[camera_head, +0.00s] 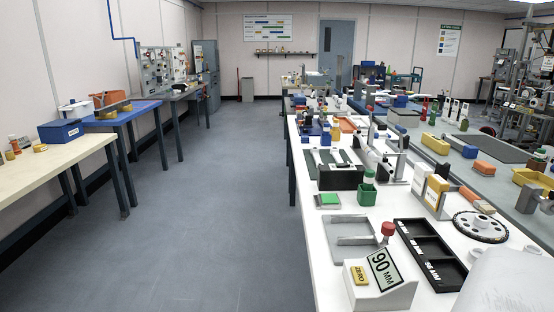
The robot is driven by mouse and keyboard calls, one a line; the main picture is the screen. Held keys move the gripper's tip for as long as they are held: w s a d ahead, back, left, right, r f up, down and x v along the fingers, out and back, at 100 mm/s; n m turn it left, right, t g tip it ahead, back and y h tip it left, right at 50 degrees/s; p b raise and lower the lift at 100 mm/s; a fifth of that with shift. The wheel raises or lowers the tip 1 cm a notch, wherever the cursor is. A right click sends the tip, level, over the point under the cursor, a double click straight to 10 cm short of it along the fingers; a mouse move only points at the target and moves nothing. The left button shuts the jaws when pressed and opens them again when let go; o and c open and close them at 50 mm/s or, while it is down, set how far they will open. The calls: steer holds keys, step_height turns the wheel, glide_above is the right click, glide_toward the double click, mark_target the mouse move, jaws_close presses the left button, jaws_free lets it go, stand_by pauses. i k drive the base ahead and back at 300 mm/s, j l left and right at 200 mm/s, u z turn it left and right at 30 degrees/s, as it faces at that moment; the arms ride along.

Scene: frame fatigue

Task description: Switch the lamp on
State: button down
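I cannot pick out a lamp for certain in the head view. A red-topped post (388,229) stands by a grey tray (352,240). My gripper is not in view. A pale rounded shape at the bottom right corner hides part of the bench.
A "90 MM" display box (383,290) and a black compartment tray (430,253) are at the bench's near end. A toothed wheel (481,226) lies to their right. The grey floor aisle (220,210) is clear. A cream table (50,165) stands left.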

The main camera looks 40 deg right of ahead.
mark_target(345, 164)
steer(key=i+j+u, duration=0.45)
steer(key=i+u, duration=0.25)
steer(key=i, duration=0.15)
steer(key=i+z, duration=0.8)
steer(key=z, duration=0.2)
steer(key=i+z, duration=0.35)
steer(key=i+l+z, duration=0.1)
steer(key=z, duration=0.3)
steer(key=i+j+z, duration=0.1)
steer(key=i+z, duration=0.25)
steer(key=i+l+z, duration=0.1)
steer(key=i+z, duration=0.7)
steer(key=i+j, duration=0.05)
steer(key=i, duration=0.05)
